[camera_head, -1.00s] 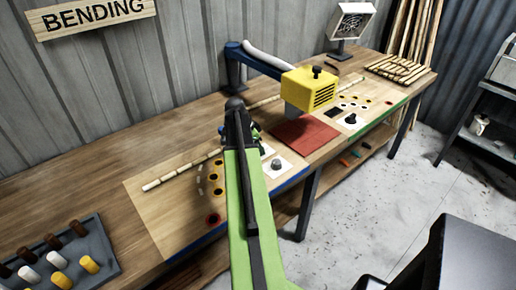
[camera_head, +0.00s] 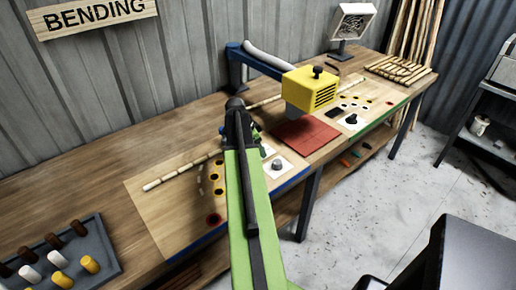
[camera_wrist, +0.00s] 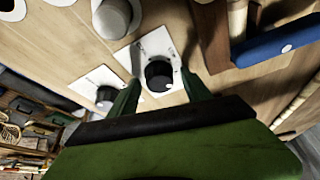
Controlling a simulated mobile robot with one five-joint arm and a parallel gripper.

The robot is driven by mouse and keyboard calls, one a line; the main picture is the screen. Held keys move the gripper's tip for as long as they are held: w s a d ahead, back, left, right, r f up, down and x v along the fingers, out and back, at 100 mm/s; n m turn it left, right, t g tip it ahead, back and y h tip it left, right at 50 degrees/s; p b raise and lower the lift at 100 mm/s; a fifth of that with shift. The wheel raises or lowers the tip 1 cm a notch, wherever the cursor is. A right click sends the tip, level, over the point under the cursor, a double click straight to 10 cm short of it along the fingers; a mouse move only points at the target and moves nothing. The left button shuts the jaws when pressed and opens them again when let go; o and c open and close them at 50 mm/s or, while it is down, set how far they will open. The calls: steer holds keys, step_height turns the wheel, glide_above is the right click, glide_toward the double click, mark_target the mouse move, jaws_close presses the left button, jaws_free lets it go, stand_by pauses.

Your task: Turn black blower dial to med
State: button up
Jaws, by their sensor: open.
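In the wrist view, a black dial (camera_wrist: 158,74) sits on a white plate (camera_wrist: 147,46) with small markings too blurred to read. My gripper (camera_wrist: 160,86) is open, with one green finger on each side of the dial. I cannot tell whether the fingers touch it. In the head view, my arm hides the gripper's jaws. A second dial (camera_wrist: 105,95), dark grey, is on its own white plate to the left. The head view shows a grey dial (camera_head: 277,164) right of my arm and a black dial (camera_head: 351,118) farther back.
A yellow box (camera_head: 310,90) on a blue arm hangs over a red mat (camera_head: 306,134). A grey tray (camera_head: 70,262) of pegs is at the front left. A caged device (camera_head: 352,20) stands at the back. In the wrist view, a pale cylinder (camera_wrist: 116,18) and blue part (camera_wrist: 278,45) are close by.

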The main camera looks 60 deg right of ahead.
steer(key=p+v, duration=1.6)
steer(key=v, duration=0.1)
steer(key=shift+a+r, duration=0.15)
steer(key=w+a+f+n+t+b, duration=0.15)
steer(key=w+a, duration=0.35)
steer(key=a, duration=0.5)
steer(key=w+a+f+n+b, duration=0.1)
steer(key=w+a+f+n, duration=0.15)
steer(key=w+a, duration=0.5)
steer(key=w+a+f+n+t+b, duration=0.1)
steer(key=w+a+n+b, duration=0.2)
steer(key=a, duration=0.8)
steer(key=s+a+f+n+y, duration=0.1)
steer(key=s+a+n, duration=0.1)
steer(key=a+n, duration=0.6)
steer(key=s+a+f+n+y, duration=0.1)
steer(key=s+a+n+y, duration=0.1)
steer(key=a+n, duration=0.7)
steer(key=shift+a+f+n+y, duration=0.3)
steer(key=shift+a+f, duration=0.1)
steer(key=shift+a, duration=3.25)
